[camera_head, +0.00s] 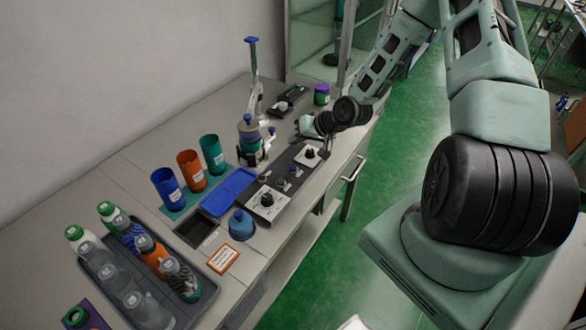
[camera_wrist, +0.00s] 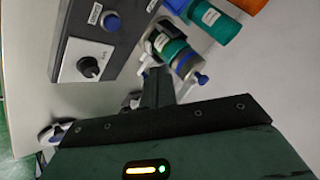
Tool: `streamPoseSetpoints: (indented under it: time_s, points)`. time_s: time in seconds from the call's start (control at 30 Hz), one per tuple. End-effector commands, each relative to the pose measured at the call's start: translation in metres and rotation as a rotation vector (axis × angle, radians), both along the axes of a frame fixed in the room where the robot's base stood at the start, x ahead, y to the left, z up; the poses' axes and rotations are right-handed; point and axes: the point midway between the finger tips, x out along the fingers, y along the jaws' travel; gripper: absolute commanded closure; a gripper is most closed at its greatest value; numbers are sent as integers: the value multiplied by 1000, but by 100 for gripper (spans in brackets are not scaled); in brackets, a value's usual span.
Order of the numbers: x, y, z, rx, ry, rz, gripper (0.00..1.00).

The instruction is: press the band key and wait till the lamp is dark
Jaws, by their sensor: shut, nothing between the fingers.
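A dark control box (camera_head: 256,219) lies along the table's front edge. It carries a black knob on a white plate (camera_head: 267,200), a second knob on a white plate (camera_head: 310,154), and small green (camera_head: 281,183) and blue (camera_head: 294,171) buttons between them. In the wrist view a blue button (camera_wrist: 112,22) and a black knob (camera_wrist: 88,67) show on the box. My gripper (camera_wrist: 158,86) is shut and empty, beside the box's far end, apart from the blue button.
A bottle with teal and blue parts (camera_head: 249,132) stands in the applicator behind the box. Blue (camera_head: 168,187), orange (camera_head: 190,170) and teal (camera_head: 212,154) cups stand left. A tray (camera_head: 203,312) holds several bottles. A blue dome (camera_head: 241,225) sits near the box.

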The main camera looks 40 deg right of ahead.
Motion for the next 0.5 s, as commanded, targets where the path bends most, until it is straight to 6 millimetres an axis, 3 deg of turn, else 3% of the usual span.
streamPoseSetpoints:
  time_s: [0.5]
  points:
    - [0,0,-66,0,1,1,100]
